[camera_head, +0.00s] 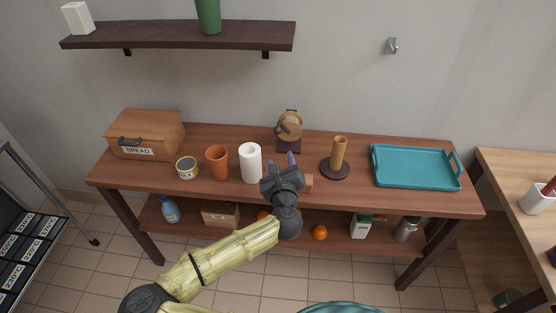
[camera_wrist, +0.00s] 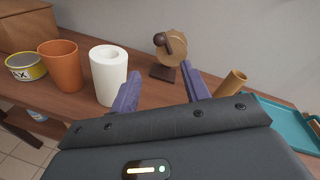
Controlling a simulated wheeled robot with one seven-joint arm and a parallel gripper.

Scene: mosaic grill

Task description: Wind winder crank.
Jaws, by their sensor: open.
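The winder (camera_head: 290,127) stands at the back of the wooden table, a tan disc on a dark base. In the wrist view the winder disc (camera_wrist: 173,52) shows a dark brown crank knob (camera_wrist: 161,40) on its upper left face. My gripper (camera_head: 283,163) is over the table in front of the winder, apart from it. In the wrist view its two purple fingers (camera_wrist: 162,85) are spread with nothing between them, pointing toward the winder's base.
A white roll (camera_head: 250,163) and an orange cup (camera_head: 217,162) stand left of my gripper. A tan cylinder on a dark round base (camera_head: 337,155) stands right, then a teal tray (camera_head: 415,168). A bread box (camera_head: 146,135) and a tin (camera_head: 187,168) are farther left. A shelf (camera_head: 180,36) hangs above.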

